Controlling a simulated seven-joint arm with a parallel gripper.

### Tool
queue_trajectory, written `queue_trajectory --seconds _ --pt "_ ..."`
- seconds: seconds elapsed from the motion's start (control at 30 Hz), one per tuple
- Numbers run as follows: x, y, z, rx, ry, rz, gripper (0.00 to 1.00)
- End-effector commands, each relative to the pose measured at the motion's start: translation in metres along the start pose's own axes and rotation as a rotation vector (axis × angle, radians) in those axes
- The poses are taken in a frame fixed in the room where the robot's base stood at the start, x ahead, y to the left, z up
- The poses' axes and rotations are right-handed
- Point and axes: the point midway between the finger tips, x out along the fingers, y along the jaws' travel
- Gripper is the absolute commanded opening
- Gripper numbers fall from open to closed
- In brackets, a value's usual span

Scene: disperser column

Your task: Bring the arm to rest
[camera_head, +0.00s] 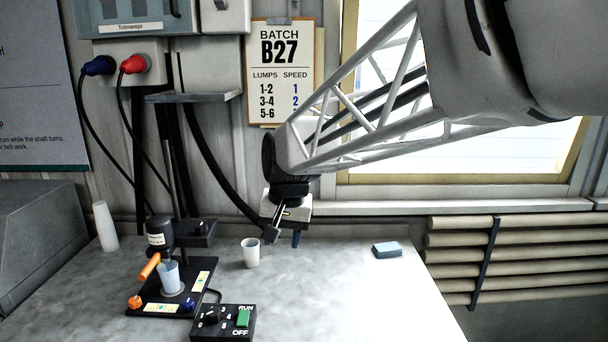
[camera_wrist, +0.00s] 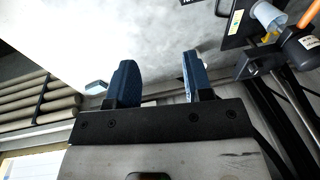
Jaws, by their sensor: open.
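My gripper (camera_head: 283,238) hangs above the grey bench, a little right of a white cup. It is open and empty. In the wrist view its two blue fingers (camera_wrist: 157,72) stand apart with only bench surface between them. The disperser (camera_head: 160,232), with a black motor head and an orange handle, stands on its black base at the left. A beaker (camera_head: 168,280) stands on that base under the head. The far side of my gripper is partly hidden in the head view.
The white cup (camera_head: 250,252) stands near my gripper. A control box (camera_head: 222,322) with a green RUN/OFF switch lies at the front. A blue sponge-like block (camera_head: 387,250) lies at the right. A white cylinder (camera_head: 105,226) stands at the left. The bench's right front is clear.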

Motion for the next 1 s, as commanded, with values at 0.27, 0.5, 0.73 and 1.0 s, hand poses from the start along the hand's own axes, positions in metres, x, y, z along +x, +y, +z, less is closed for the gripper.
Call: queue_trajectory --seconds 0.27,0.5,0.73,1.0 --pt "-0.018 0.08 0.053 0.004 0.036 0.029 0.46" --pt "-0.023 0.137 0.105 0.003 0.06 0.059 0.46" --pt "-0.021 0.183 0.16 0.002 0.08 0.09 0.46" --pt "-0.011 0.222 0.219 -0.001 0.097 0.126 0.46"
